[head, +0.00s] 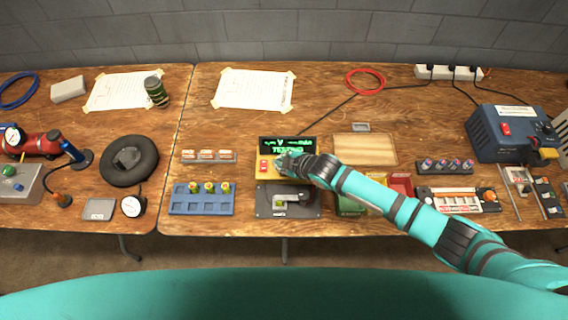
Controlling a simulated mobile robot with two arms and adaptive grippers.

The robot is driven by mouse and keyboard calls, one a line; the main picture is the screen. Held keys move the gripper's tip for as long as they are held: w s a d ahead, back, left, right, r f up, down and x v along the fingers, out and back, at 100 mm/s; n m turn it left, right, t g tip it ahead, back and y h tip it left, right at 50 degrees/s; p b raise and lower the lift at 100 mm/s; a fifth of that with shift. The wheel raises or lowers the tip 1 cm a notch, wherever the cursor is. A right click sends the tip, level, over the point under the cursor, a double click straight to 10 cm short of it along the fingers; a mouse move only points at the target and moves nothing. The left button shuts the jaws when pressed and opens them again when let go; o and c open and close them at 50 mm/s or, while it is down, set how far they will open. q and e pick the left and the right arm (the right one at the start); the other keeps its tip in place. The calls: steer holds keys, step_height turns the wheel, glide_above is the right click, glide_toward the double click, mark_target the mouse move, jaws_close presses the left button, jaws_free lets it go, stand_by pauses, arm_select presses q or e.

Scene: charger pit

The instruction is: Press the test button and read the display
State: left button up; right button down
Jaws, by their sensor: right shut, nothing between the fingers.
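A tester with a black display (288,144) and a yellow front panel (263,175) stands at the middle of the near table. Green lit text on the display reads "TESTING", with smaller text above that I cannot read fully. A red part (263,165) shows on the left of the yellow panel. My right gripper (283,164) is shut and empty, with its tips at the panel just right of the red part. It hides the panel there, so I cannot tell whether a button is under the tips. My left gripper is out of view.
A dark device (265,205) stands directly in front of the tester. A blue tray (201,210) with several round cells is to its left. A wooden board (364,149) is to its right. A blue power unit (510,145) and red cable ring (365,81) are farther right.

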steer(key=shift+r, duration=0.15)
step_height(320, 180, up, 5)
steer(key=p, duration=0.4)
steer(key=shift+p, duration=0.4)
stand_by(0.6)
